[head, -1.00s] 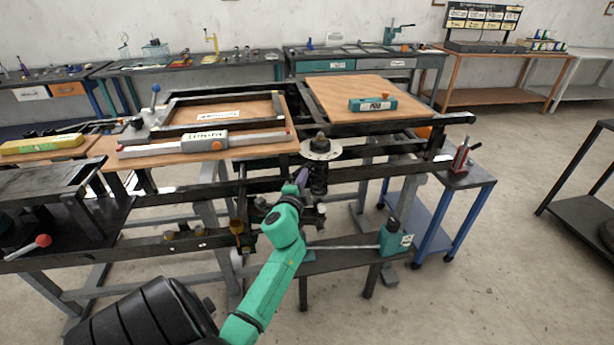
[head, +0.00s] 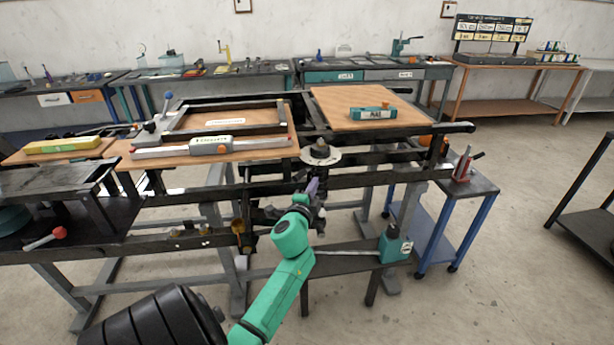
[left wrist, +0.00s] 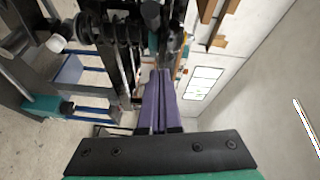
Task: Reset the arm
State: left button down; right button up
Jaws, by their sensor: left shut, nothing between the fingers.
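My left gripper (head: 313,186) has purple fingers at the end of my green arm. It is near the spring strut (head: 320,158), a dark unit with a round pale top plate mounted on the black frame. In the head view the fingers overlap the strut's lower part; I cannot tell if they touch it. In the left wrist view the purple fingers (left wrist: 158,95) lie close together with nothing held. The strut's lower part is partly hidden by my arm. My right gripper is not in view.
The black frame (head: 365,183) carries two wooden boards, a grey level-like bar (head: 210,147) and a teal block (head: 372,112). A teal jack (head: 394,245) stands on a low dark table. A blue-legged cart (head: 465,185) holds a red tool.

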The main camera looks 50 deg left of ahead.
pick_arm(q)
jog(key=s+a+b+v, duration=0.1)
jog(key=v, duration=0.7)
jog(key=shift+a+f, duration=0.2)
jog(key=shift+a, duration=0.05)
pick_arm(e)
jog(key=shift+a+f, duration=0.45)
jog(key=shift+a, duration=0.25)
